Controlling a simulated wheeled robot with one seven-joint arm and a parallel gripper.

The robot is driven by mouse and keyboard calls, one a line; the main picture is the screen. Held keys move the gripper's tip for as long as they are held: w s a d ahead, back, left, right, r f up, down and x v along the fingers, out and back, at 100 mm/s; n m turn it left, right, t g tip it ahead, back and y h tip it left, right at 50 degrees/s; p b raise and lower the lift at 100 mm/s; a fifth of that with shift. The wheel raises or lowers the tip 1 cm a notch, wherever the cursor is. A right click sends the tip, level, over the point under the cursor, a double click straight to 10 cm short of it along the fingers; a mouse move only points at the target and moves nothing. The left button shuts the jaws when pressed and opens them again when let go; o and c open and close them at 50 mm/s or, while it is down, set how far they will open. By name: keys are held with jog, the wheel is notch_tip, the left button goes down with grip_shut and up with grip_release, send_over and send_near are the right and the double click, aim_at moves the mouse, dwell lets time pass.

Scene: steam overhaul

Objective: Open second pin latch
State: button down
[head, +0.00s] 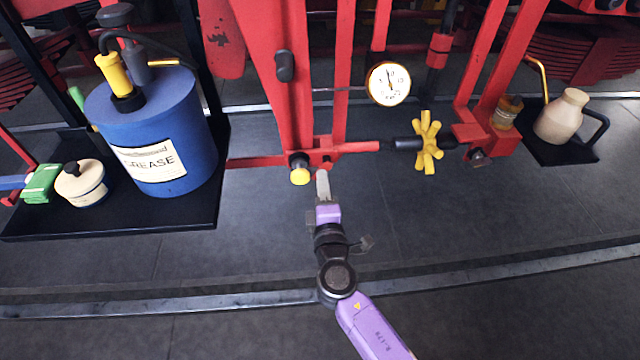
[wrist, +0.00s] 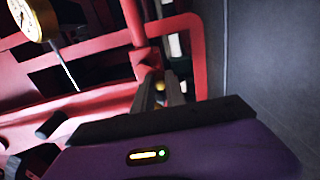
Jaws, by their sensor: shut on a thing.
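My gripper (head: 323,174) is at the foot of the red upright frame, below and between its two bars. In the wrist view, my gripper's dark fingers (wrist: 160,92) close around a small yellowish piece of the pin latch (wrist: 160,86), against the red frame. The fingers hide most of that piece, and in the head view it cannot be made out. A yellow knob with a black collar (head: 299,176) sits just left of my fingertips. A black oblong handle (head: 284,66) is higher on the left red bar.
A round gauge (head: 388,83) and a yellow handwheel (head: 428,142) are to the right. A black tray (head: 190,215) with a blue grease drum (head: 158,135) is at the left. A beige jug (head: 562,116) stands at the far right. The floor in front is clear.

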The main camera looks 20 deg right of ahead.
jog(key=shift+s+d+f, duration=0.1)
jog(key=shift+d+f, duration=0.05)
jog(key=shift+s+d+f+b, duration=0.2)
jog(key=shift+d+b, duration=0.15)
jog(key=shift+d, duration=0.4)
dwell(0.3)
jog(key=c, duration=1.5)
grip_release()
jog(key=shift+b+v, duration=0.55)
jog(key=shift+v, duration=2.95)
jog(key=shift+a+r, duration=0.15)
